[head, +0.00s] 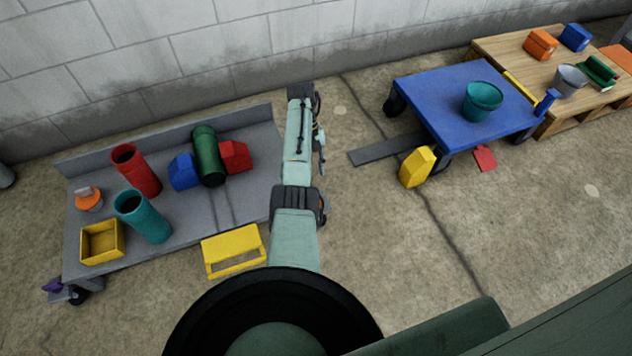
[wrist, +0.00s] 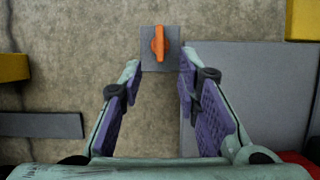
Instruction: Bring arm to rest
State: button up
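My arm (head: 297,150) reaches away from my body toward the wall in the head view, over the floor beside the grey flat cart. My gripper (wrist: 160,68) points down in the wrist view, its two purple-padded fingers spread apart with bare floor showing between them. It looks empty. A grey square plate with an orange handle (wrist: 159,43) shows just beyond the fingertips; its height relative to them is unclear. I cannot make out this plate in the head view. The fingers are hard to make out there.
The grey cart (head: 240,195) at left bears tubes, boxes and cans. A yellow step-like piece (head: 234,250) is at its near edge. At right are a blue cart (head: 440,88) with a teal bucket, a yellow block (head: 417,167), a dark plank (head: 385,149) and a wooden pallet (head: 500,45).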

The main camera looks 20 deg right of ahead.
jog(key=shift+w+r, duration=0.25)
jog(key=shift+r, duration=0.4)
